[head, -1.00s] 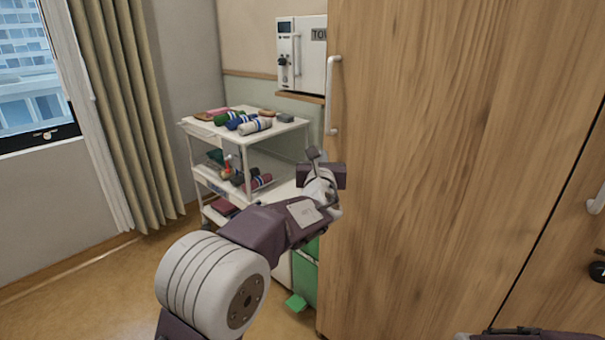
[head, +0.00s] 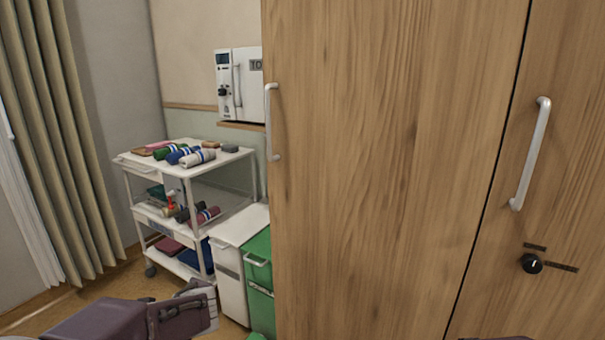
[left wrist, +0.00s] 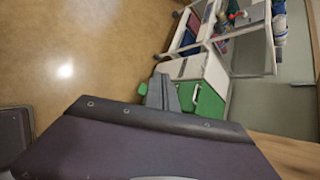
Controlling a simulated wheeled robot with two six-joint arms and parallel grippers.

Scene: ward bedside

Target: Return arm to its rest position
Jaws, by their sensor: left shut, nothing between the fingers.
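My left arm comes in at the bottom left of the head view, low and partly cut off by the frame edge. My left gripper (head: 198,298) is in front of the lower part of the trolley and the white bin in the picture. In the left wrist view the gripper's fingers (left wrist: 162,92) are together with nothing between them. The dark gripper body fills the bottom of that view. My right gripper is not in view.
A wooden wardrobe (head: 390,170) with metal handles fills the right. A white trolley (head: 135,168) holds rolled textiles. A white bin (head: 232,290) and a green bin (head: 262,297) stand beside the wardrobe. Open floor (left wrist: 75,60) shows in the wrist view.

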